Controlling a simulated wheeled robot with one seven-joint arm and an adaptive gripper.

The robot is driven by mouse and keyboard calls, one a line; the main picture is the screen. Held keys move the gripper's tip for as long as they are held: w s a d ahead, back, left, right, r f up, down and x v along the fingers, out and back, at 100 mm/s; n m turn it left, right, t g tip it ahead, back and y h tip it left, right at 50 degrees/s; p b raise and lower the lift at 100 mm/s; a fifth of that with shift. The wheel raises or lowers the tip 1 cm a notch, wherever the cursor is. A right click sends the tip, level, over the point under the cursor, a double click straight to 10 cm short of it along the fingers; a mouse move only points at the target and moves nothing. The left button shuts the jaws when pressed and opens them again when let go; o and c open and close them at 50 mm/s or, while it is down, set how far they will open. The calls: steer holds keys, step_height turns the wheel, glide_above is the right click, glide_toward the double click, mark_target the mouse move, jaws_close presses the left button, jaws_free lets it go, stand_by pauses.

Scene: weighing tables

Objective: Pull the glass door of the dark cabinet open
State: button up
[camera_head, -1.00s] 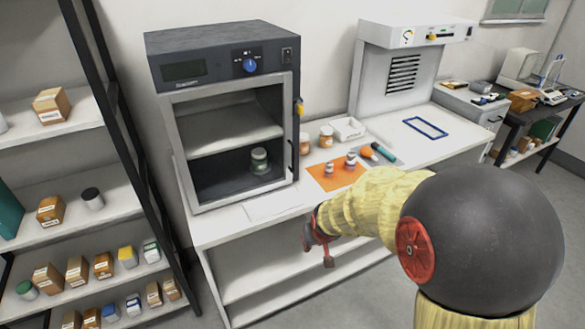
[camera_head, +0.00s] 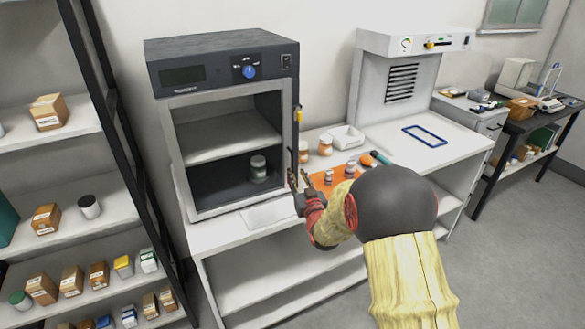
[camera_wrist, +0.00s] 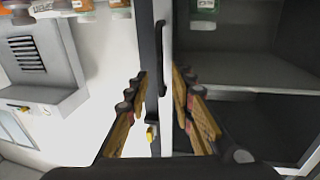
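The dark cabinet (camera_head: 215,50) stands on the white table with its glass door shut; the door's pale frame (camera_head: 173,150) surrounds a clear pane. The dark upright handle (camera_head: 290,158) is on the door's right edge. In the wrist view the handle (camera_wrist: 161,75) runs between my two fingers. My gripper (camera_head: 299,180) is at the lower end of the handle, in front of the door's right edge. In the wrist view my gripper (camera_wrist: 163,95) is open, one finger on each side of the handle, with gaps visible. Contact with the handle cannot be made out.
A grey-lidded jar (camera_head: 258,168) stands inside the cabinet. Several small jars stand on and near an orange mat (camera_head: 318,180), right of my gripper. A white tray (camera_head: 346,137) is behind them. A shelf rack (camera_head: 120,110) with boxes stands left. The floor at right is clear.

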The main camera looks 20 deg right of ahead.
mark_target(293, 167)
steer(key=w, duration=0.2)
steer(key=w+b, duration=0.1)
steer(key=w, duration=0.1)
steer(key=w+d, duration=0.1)
steer(key=w, duration=0.1)
steer(key=shift+w+f, duration=0.1)
steer(key=shift+w, duration=0.15)
steer(key=shift+c, duration=1)
steer(key=c, duration=0.4)
jaws_close()
